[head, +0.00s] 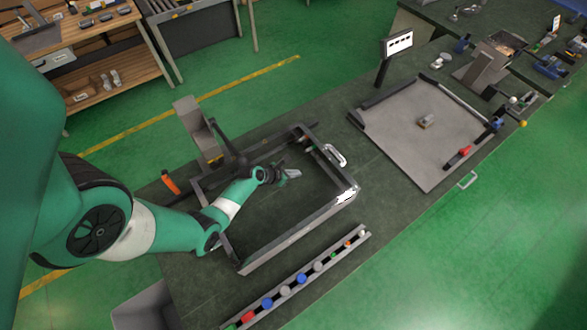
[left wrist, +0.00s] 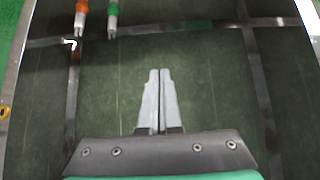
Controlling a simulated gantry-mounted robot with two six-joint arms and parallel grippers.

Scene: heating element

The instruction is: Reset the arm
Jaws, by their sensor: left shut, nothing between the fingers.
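My left gripper (head: 292,173) is shut and empty in the head view. My left arm comes in from the left, bent low across the bench. My right gripper does not show.
A grey tray (head: 400,150) holds a small block (head: 426,121). A rail with several coloured knobs (head: 285,291) lies along the front edge. A small screen (head: 397,44) stands behind. An orange-tipped part (left wrist: 81,15) and a green-tipped part (left wrist: 113,14) show in the left wrist view.

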